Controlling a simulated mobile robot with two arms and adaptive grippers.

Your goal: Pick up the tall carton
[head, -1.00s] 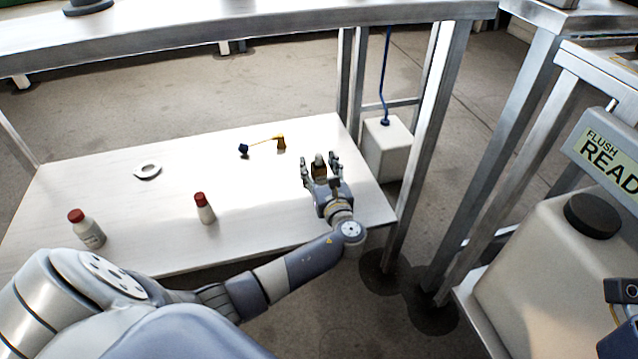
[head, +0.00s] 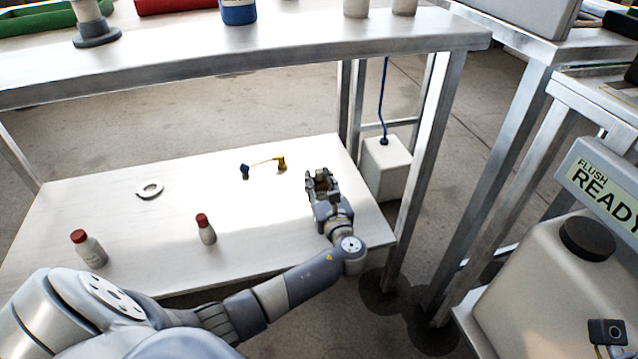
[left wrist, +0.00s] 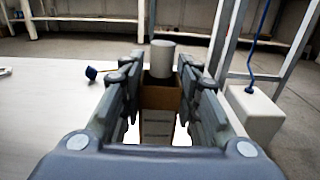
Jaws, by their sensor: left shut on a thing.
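The tall carton (left wrist: 160,98) is a brown box with a pale label on its lower front, and it stands between the fingers in the left wrist view. My left gripper (left wrist: 160,88) is shut on it, with a finger against each side. In the head view my left gripper (head: 321,182) is over the right part of the lower shelf and hides nearly all of the carton. A pale grey cylinder (left wrist: 163,58) shows just above or behind the carton's top. My right gripper is not in view.
The lower shelf (head: 140,255) holds two red-capped bottles (head: 88,248) (head: 205,229), a white ring (head: 150,189) and a blue-and-yellow item (head: 281,164). The upper shelf (head: 330,42) overhangs the back. A white canister (head: 386,168) and metal legs stand right. Open shelf lies left of the gripper.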

